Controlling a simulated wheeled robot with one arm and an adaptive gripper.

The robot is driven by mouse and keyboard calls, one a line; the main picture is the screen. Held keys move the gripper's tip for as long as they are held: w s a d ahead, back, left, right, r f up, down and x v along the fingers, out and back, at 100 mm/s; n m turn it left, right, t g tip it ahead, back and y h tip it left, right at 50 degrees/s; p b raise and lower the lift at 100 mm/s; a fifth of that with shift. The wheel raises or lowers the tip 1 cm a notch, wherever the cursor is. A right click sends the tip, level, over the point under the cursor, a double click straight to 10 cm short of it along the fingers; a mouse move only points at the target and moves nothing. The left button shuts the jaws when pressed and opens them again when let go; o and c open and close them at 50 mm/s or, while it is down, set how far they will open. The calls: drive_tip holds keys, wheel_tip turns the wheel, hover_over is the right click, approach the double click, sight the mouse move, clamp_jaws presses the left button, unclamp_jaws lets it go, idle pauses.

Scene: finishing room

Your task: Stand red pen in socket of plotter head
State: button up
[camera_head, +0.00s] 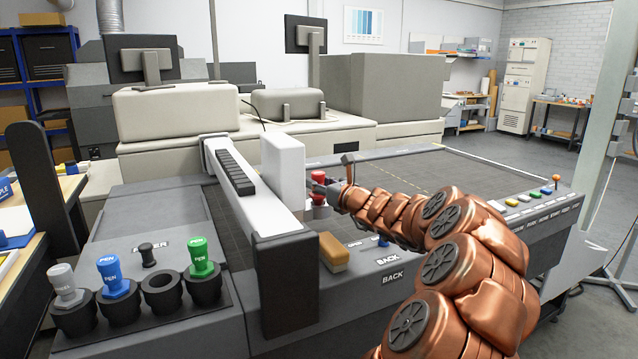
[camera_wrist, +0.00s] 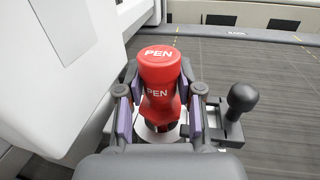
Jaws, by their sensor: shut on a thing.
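The red pen (camera_wrist: 158,75) stands upright between the fingers of my gripper (camera_wrist: 160,118), which is shut on it. In the head view the pen (camera_head: 318,178) is at the right side of the white plotter head (camera_head: 284,165). A pale ring (camera_wrist: 150,134), seemingly the head's socket, shows around the pen's lower part in the wrist view. The fingers and the pen's body hide the pen's lower end, so I cannot tell how deep it sits. A black lever with a round knob (camera_wrist: 241,98) is right of the socket.
The long white gantry (camera_head: 255,195) crosses the bed close left of my gripper. A rack (camera_head: 205,314) at front left holds grey, blue and green pens and one empty cup (camera_head: 162,292). A tan-topped block (camera_head: 334,251) lies near the front edge. The bed at right (camera_head: 440,175) is clear.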

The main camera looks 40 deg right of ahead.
drive_tip(key=shift+f+b, duration=0.35)
drive_tip(key=shift+f, duration=0.3)
drive_tip(key=o, duration=1.2)
drive_tip(key=s, duration=0.4)
drive_tip(key=s+a, duration=0.1)
drive_tip(key=s, duration=0.7)
drive_tip(key=shift+a, duration=0.3)
